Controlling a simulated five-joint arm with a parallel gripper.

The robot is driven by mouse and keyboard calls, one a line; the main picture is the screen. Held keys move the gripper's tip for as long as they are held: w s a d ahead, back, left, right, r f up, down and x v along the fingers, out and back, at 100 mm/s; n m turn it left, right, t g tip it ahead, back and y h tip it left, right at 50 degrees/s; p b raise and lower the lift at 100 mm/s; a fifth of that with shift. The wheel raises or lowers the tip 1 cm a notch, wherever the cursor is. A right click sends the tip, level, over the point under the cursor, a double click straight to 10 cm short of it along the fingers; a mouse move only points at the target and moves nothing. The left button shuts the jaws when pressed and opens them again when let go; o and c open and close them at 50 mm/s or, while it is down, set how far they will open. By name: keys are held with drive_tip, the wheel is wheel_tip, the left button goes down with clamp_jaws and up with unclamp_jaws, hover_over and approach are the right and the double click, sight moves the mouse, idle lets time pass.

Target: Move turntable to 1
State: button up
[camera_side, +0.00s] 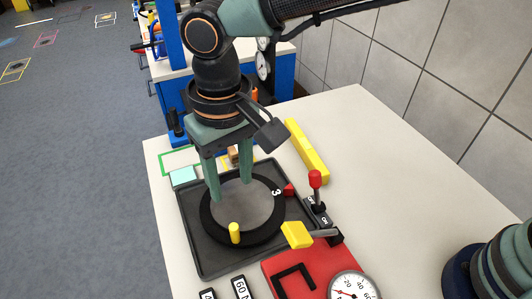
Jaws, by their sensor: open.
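The turntable (262,229) is a dark ring with a grey disc in the middle, set in a black square tray (205,259). A yellow peg (235,233) stands upright on its front part. A white 3 shows on the ring at the right, by a red pointer (289,189); I cannot see a 1. My gripper (230,193) points down over the back of the disc, behind the peg. Its two green fingers are apart with nothing between them. I cannot tell whether the tips touch the disc.
A red-knobbed lever (315,180) and a yellow-handled lever (297,235) stand right of the tray. A red panel with a dial gauge (352,287) is in front. A yellow bar (306,150) lies behind.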

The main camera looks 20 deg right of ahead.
sight(234, 226)
drive_tip(key=f, duration=0.8)
drive_tip(key=a+f, duration=0.1)
drive_tip(key=f, duration=0.3)
drive_tip(key=shift+s+f, duration=0.3)
drive_tip(key=shift+f, duration=0.05)
drive_tip(key=shift+d, duration=0.1)
clamp_jaws()
idle(0.9)
